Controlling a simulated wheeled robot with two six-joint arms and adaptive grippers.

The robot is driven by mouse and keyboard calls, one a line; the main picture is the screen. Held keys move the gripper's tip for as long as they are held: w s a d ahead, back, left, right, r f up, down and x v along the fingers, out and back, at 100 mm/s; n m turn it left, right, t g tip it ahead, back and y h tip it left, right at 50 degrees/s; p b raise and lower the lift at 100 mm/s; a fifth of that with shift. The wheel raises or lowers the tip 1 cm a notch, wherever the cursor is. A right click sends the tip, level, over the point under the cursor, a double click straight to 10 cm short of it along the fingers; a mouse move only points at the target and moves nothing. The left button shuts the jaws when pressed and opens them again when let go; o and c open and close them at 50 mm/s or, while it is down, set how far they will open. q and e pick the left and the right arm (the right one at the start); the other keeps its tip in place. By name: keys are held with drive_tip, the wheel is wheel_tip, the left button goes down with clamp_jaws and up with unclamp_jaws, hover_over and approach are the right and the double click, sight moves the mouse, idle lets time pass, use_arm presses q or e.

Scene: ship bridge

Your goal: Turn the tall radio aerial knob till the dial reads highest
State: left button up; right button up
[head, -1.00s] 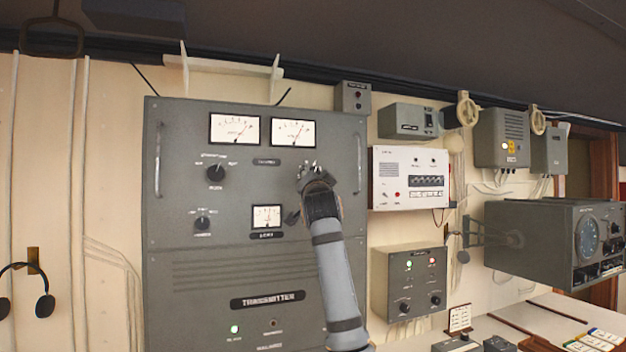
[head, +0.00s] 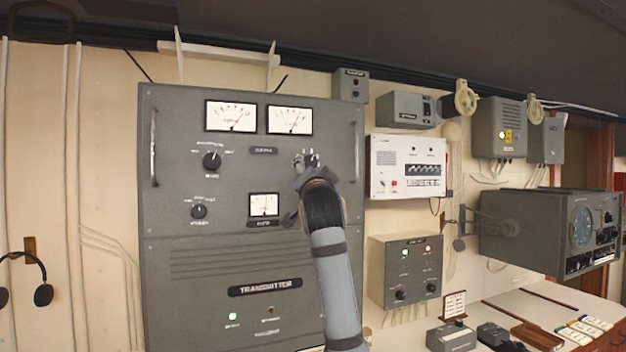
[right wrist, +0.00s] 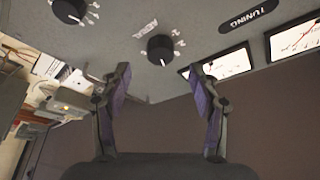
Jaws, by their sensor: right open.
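The tall grey transmitter cabinet (head: 205,265) has two large white dials near its top, the left dial (head: 231,117) and the right dial (head: 290,120). Both needles lean to the right of their scales. In the right wrist view the black aerial knob (right wrist: 160,49) lies just beyond and between the open fingers (right wrist: 160,75), with a gap on both sides. Its white pointer shows. My left gripper is not in view.
Other knobs on the panel are an upper left one (head: 212,161) and a lower left one (head: 199,211). A small meter (head: 264,205) sits left of my right forearm. A white box (head: 408,167) and a grey two-light box (head: 405,272) are on the wall to the right.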

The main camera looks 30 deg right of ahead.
drive_tip(key=v, duration=0.6)
